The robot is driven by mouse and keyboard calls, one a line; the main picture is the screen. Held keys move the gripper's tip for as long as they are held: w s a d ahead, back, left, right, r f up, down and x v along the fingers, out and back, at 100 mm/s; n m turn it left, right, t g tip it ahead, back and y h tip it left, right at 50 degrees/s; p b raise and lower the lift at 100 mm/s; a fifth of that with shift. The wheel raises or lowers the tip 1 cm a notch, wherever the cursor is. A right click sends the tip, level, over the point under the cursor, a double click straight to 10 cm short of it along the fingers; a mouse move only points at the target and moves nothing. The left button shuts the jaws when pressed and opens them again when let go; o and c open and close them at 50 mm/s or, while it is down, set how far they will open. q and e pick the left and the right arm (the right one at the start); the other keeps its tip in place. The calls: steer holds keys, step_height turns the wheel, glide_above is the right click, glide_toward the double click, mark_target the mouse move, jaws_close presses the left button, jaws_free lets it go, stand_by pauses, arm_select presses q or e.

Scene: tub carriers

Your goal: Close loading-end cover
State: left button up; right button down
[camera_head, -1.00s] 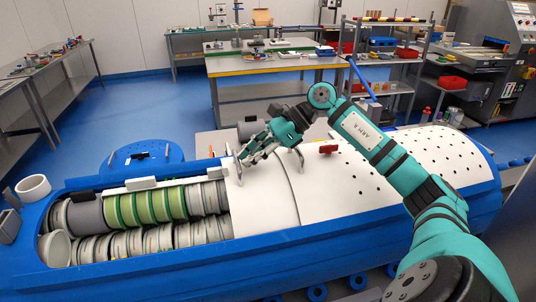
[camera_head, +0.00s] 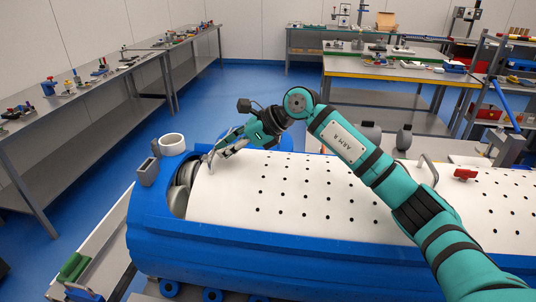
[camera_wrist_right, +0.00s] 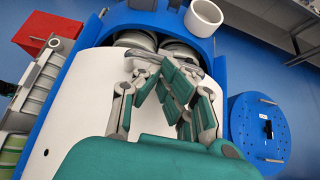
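The white perforated loading-end cover (camera_head: 300,195) lies over most of the blue carrier's opening. Only a narrow gap at its left end shows a few grey tubs (camera_head: 180,190). In the wrist view the cover (camera_wrist_right: 85,100) lies under the hand, with tub rims (camera_wrist_right: 135,40) just beyond its edge. My right gripper (camera_head: 212,154) is at the cover's left end, at the grey handle there. In the wrist view its fingers (camera_wrist_right: 165,68) close together around the handle, partly hiding it. My left gripper is not in view.
The blue carrier body (camera_head: 270,265) surrounds the cover. A white ring (camera_head: 172,144) and a grey block (camera_head: 147,172) sit at its left end. A second cover section with a red knob (camera_head: 465,174) lies right. Benches (camera_head: 60,120) stand left and behind, with blue floor between.

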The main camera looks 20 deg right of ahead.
steer(key=w+a+b, duration=0.1)
steer(key=w+a, duration=0.3)
steer(key=a, duration=0.4)
steer(key=shift+w+d+f, duration=0.1)
